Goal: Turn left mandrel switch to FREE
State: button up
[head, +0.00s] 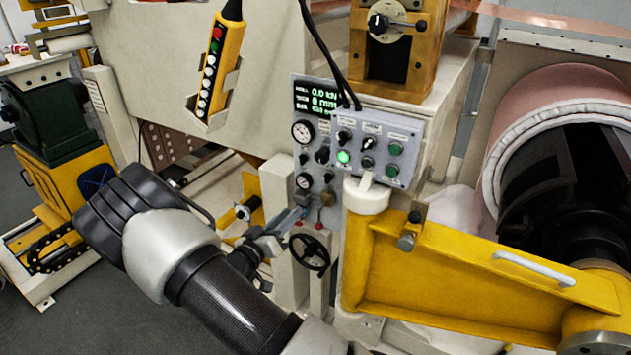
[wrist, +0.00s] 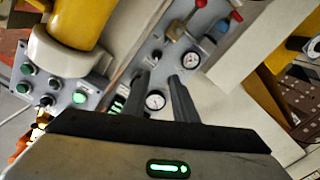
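A grey control box (head: 375,148) with several knobs and buttons stands at the picture's middle in the head view, and one button (head: 343,157) is lit green. Left of it is a gauge panel (head: 313,130) with dark knobs. The labels are too small to read, so I cannot tell which knob is the left mandrel switch or its setting. In the wrist view, where the scene is turned over, my gripper (wrist: 159,76) has two dark fingers apart with nothing held. They point at the gauge panel (wrist: 205,85), near its gauges; contact cannot be judged. The control box (wrist: 62,78) is left of them.
A yellow arm (head: 470,275) with a pale handle stretches right below the box. A yellow pendant (head: 218,68) hangs at the upper left, and black cables run above the box. A black handwheel (head: 310,252) and a red-knobbed lever (wrist: 235,17) are close to the panel.

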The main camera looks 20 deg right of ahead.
aim_at(325, 180)
jog(key=shift+h, duration=0.3)
jog(key=p+x, duration=0.2)
jog(key=x, duration=1.5)
jog(key=shift+d, duration=0.3)
grip_shut()
